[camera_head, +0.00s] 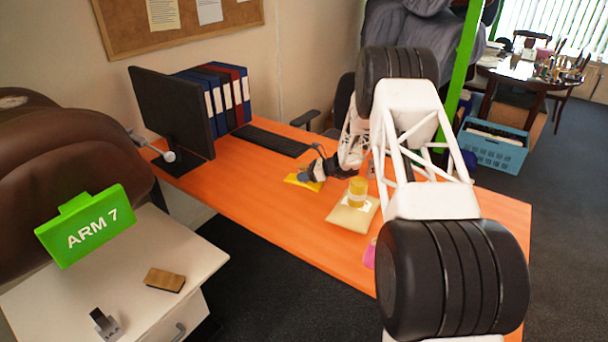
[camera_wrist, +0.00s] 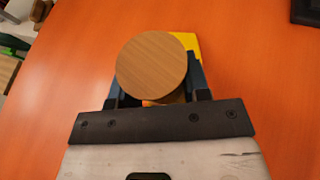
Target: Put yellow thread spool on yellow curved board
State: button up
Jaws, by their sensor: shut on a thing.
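My gripper (camera_head: 316,170) is over the orange desk, low beside a flat yellow piece that looks like the yellow curved board (camera_head: 299,182). In the wrist view the fingers (camera_wrist: 157,88) are shut on a spool whose round wooden end (camera_wrist: 151,66) faces the camera. The spool's thread is mostly hidden under that end, so I cannot see its colour clearly. Part of the yellow board (camera_wrist: 187,41) shows beyond and below the spool. I cannot tell whether the spool touches the board.
A yellow-and-clear cylinder (camera_head: 357,188) stands on a cream board (camera_head: 346,218) close to the right of my gripper. A pink thing (camera_head: 370,254) lies near the desk's front edge. A keyboard (camera_head: 264,140), monitor (camera_head: 172,112) and binders (camera_head: 215,95) are behind left. The desk's left middle is clear.

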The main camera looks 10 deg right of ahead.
dwell(0.3)
jog(key=o, duration=0.9)
jog(key=shift+f, duration=0.1)
jog(key=shift+r, duration=0.2)
jog(key=v, duration=1.2)
